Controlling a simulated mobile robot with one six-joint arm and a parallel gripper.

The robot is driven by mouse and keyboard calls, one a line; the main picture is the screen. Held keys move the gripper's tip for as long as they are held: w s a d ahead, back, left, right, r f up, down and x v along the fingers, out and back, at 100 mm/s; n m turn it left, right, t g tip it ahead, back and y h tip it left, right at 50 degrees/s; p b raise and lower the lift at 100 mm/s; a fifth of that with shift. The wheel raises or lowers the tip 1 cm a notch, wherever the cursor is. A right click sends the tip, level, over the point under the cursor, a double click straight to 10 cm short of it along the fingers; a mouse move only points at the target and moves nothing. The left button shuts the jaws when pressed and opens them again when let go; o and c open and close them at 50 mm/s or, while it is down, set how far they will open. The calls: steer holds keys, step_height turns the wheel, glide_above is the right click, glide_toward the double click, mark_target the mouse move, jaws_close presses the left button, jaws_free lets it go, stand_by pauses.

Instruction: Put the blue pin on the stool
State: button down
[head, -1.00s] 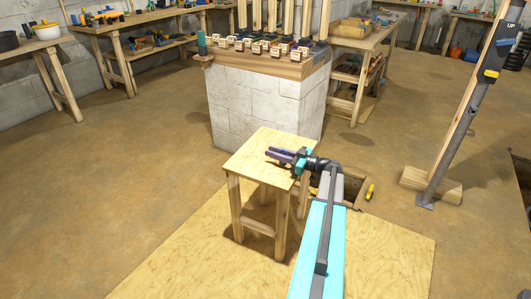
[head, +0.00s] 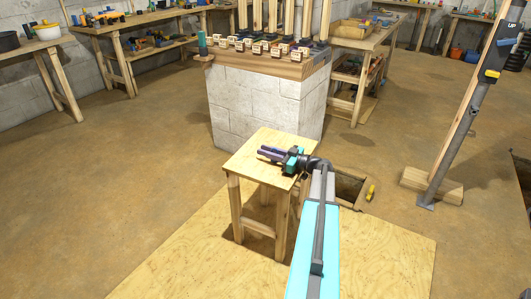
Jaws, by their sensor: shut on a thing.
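The wooden stool (head: 250,145) stands in front of the white block pedestal, its square top bare apart from my gripper over it. My gripper (head: 270,153) is over the right half of the stool top, pointing left. It is shut on a slim dark blue-purple thing, which I take to be the blue pin; pin and dark fingers are hard to tell apart at this size. I cannot tell whether the pin touches the stool top.
A plywood sheet (head: 180,265) lies under the stool. An open pit (head: 349,187) with a yellow object (head: 370,193) at its edge lies to the right. The block pedestal (head: 260,110) stands behind. A leaning post (head: 460,115) stands farther right. The floor at left is clear.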

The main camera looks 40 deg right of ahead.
steer(key=shift+f, duration=0.15)
steer(key=c, duration=1.6)
jaws_free()
steer(key=shift+r, duration=0.25)
steer(key=p+v, duration=0.1)
steer(key=v, duration=1.1)
